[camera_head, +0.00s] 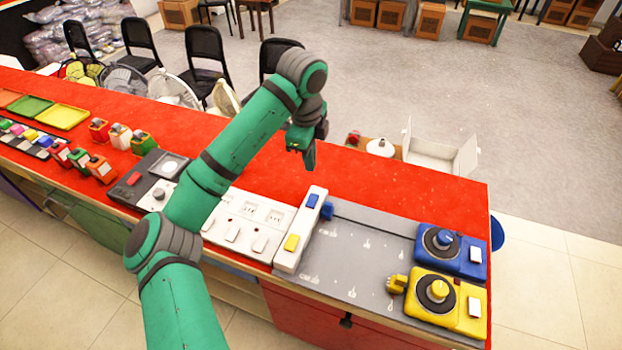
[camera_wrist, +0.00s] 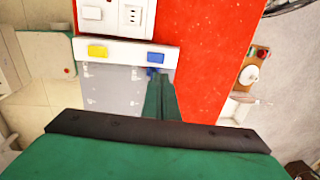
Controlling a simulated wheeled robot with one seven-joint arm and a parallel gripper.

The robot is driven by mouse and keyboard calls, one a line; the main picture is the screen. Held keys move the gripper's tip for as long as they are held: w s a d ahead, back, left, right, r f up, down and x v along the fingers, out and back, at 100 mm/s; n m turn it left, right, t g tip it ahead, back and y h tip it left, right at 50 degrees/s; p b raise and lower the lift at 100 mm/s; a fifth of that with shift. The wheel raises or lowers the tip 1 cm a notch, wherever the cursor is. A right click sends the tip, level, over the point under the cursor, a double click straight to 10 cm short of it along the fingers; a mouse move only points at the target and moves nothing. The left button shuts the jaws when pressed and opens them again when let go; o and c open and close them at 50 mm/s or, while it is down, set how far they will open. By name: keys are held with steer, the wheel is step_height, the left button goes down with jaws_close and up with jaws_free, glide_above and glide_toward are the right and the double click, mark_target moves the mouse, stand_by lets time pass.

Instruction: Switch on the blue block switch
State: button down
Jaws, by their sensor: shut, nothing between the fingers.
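A blue block (camera_head: 459,264) with a dark round dial and a white switch (camera_head: 475,254) sits at the right end of the counter. A white strip (camera_head: 290,261) carries a blue rocker (camera_head: 312,201) and a yellow rocker (camera_head: 292,242). In the wrist view the blue rocker (camera_wrist: 155,58) is just beyond my fingertips. A small blue plug (camera_head: 327,211) is against the strip's side. My gripper (camera_head: 309,166) is shut and empty, above the red counter near the strip's far end; its fingers (camera_wrist: 157,80) point toward the blue rocker. I cannot tell the rocker's on or off position.
A yellow block (camera_head: 448,313) with a dial stands beside the blue one, with a yellow plug (camera_head: 397,284) at its left. They rest on a grey board (camera_head: 350,262). White sockets and switches (camera_head: 245,222) lie left of the strip. The red counter (camera_head: 390,185) behind the board is clear.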

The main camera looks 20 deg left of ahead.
mark_target(313, 196)
steer(key=shift+w, duration=0.15)
steer(key=shift+f, duration=0.1)
steer(key=f, duration=0.4)
steer(key=w+f, duration=0.1)
steer(key=f, duration=0.4)
steer(key=w+f, duration=0.1)
steer(key=f, duration=0.3)
steer(key=shift+f, duration=0.35)
